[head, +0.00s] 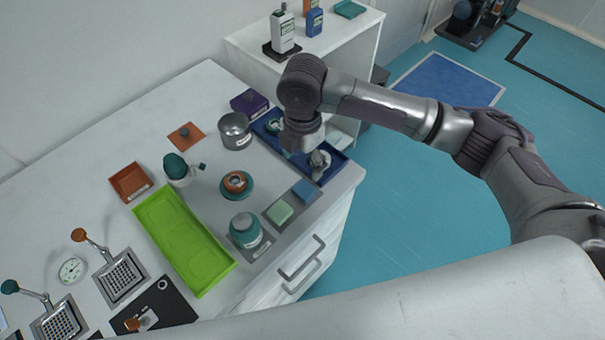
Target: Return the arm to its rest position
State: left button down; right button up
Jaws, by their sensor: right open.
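My right arm reaches in from the right side of the head view, over the floor and the table's right edge. Its wrist is bent so that my right gripper (301,148) points down over a dark blue tray (262,132) near that edge. The gripper is open. Its fingers are small and partly hidden by its own body, and I cannot tell whether they touch anything in the tray. A grey rounded item (320,160) sits in the tray close beside the gripper. My left gripper is out of view.
A white cabinet (352,40) with bottles stands behind. Open blue floor (420,220) lies right.

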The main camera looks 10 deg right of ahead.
jog(key=shift+r, duration=0.55)
